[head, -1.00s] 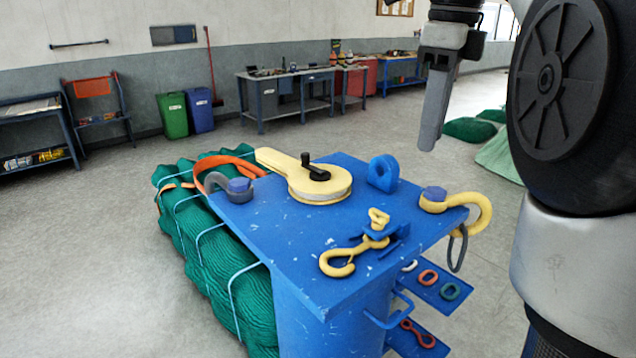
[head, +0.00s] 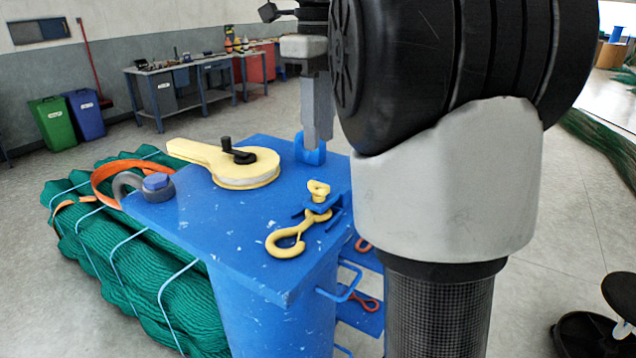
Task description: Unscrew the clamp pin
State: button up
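A yellow clamp-like block (head: 225,163) with a long arm lies on the blue table top (head: 215,215). A black crank-shaped handle (head: 238,152) stands up from it. A small yellow eye-headed pin (head: 318,191) stands in a blue bracket (head: 325,208) near the right edge, beside a yellow hook (head: 295,235). Which of these is the clamp pin I cannot tell for sure. My gripper (head: 318,135) points down, its grey fingers seen edge-on in front of a blue lug (head: 312,152). It is apart from the handle and the pin. No held thing shows.
A grey shackle (head: 130,186) with a blue bolt and an orange strap (head: 118,170) lie at the left edge. A green net bundle (head: 110,240) lies beside the blue stand. My arm hides the table's right corner. Workbenches (head: 195,85) stand far behind.

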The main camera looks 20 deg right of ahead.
aim_at(318, 184)
notch_tip(318, 184, down, 9)
jog(key=shift+f+b, duration=0.1)
jog(key=shift+b, duration=0.7)
grip_shut()
